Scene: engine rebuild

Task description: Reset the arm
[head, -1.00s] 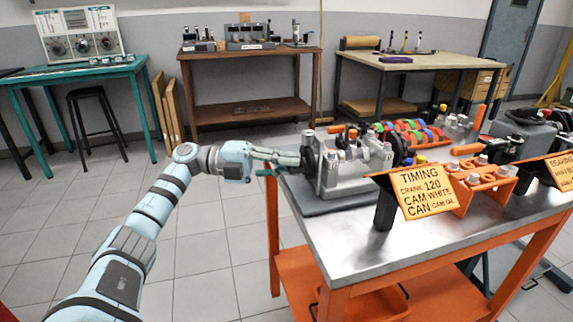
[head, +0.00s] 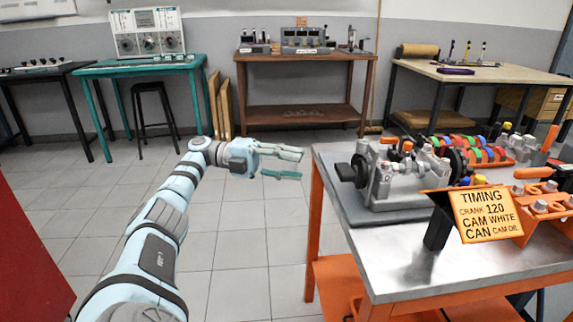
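My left arm reaches in from the lower left of the head view. Its gripper (head: 285,164) is open, with the two fingers apart and nothing between them. It hangs over the tiled floor, left of the orange-framed metal workbench (head: 400,262) and clear of it. The grey engine block (head: 400,182) sits on a dark mat at the bench's left end, a gap away from my fingertips. My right gripper is out of view.
An orange timing sign (head: 486,215) stands at the bench front. Orange holders with coloured rings (head: 478,150) lie behind. A teal table (head: 140,68), black stool (head: 152,92) and brown shelf table (head: 303,110) stand at the back. A red surface (head: 28,250) is at the lower left. The floor between is clear.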

